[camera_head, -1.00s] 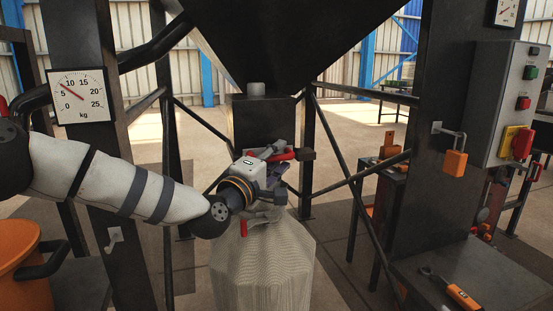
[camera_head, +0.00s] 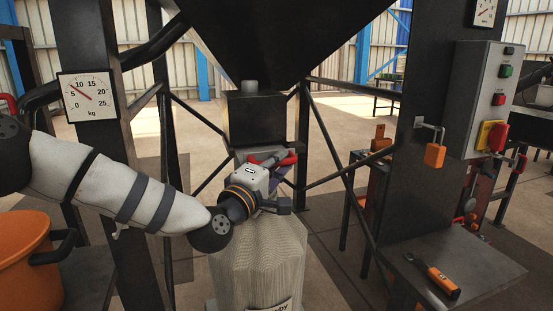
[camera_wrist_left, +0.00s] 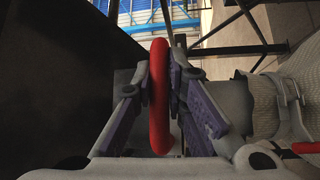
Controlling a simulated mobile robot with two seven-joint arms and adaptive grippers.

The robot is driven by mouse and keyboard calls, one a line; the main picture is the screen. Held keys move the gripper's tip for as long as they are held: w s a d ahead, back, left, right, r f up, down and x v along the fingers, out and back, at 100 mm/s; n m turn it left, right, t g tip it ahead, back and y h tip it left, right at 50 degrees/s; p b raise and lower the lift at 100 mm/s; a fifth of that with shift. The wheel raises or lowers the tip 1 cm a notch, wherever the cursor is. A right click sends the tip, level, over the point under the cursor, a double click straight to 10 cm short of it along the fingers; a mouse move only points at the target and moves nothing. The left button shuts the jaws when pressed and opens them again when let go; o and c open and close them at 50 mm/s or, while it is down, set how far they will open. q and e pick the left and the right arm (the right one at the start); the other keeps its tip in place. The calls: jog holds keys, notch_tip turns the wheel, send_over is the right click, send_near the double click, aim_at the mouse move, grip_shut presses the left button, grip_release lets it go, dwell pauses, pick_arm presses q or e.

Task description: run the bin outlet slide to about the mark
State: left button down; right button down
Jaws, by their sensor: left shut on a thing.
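The black bin (camera_head: 290,40) hangs at the top centre of the head view, with a dark outlet box (camera_head: 254,118) beneath it. The outlet slide's red handle (camera_head: 289,160) shows just beyond my left gripper (camera_head: 276,162). In the left wrist view the red handle (camera_wrist_left: 158,110) runs between the two fingers of my left gripper (camera_wrist_left: 162,75), which are shut on it. A pale sack (camera_head: 262,262) hangs under the outlet, partly behind my gripper. I cannot make out the mark or how far the slide is open. My right gripper is not in view.
A dial in kg (camera_head: 88,97) on the left post reads between 5 and 10. An orange pot (camera_head: 25,265) stands at lower left. A control box (camera_head: 487,100) and a shelf with an orange-handled tool (camera_head: 440,280) are at right. Dark frame bars surround the outlet.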

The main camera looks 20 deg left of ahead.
pick_arm(q)
jog(key=c, duration=1.6)
grip_release()
jog(key=shift+w, duration=0.1)
jog(key=v, duration=1.2)
